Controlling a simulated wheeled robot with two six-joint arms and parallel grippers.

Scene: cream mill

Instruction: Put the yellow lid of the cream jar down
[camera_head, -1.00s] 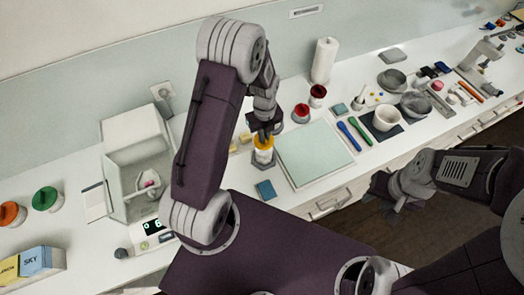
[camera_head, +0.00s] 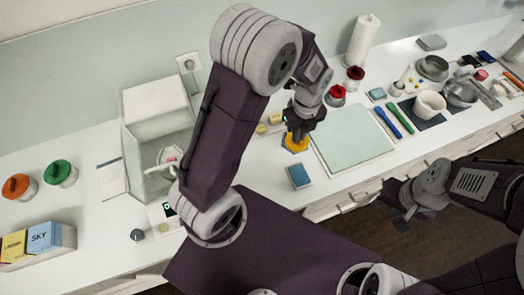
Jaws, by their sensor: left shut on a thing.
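The yellow lid (camera_head: 295,144) is at the tips of my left gripper (camera_head: 297,130), which is shut on it. It is low over the white counter, just left of the pale green mat (camera_head: 352,140) and behind a blue block (camera_head: 299,176). I cannot tell whether the lid touches the counter. No white jar body shows under it, and the gripper hides part of the lid. My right gripper (camera_head: 403,210) hangs in front of the counter at the right, away from the lid; its jaws are too unclear to read.
Two small yellowish blocks (camera_head: 268,124) lie left of the lid. Red-lidded jars (camera_head: 335,96) stand behind the mat. Blue (camera_head: 387,124) and green (camera_head: 400,117) tools and a white mortar (camera_head: 429,104) are at the right. A glass-sided balance (camera_head: 160,140) stands left. Counter around the blue block is clear.

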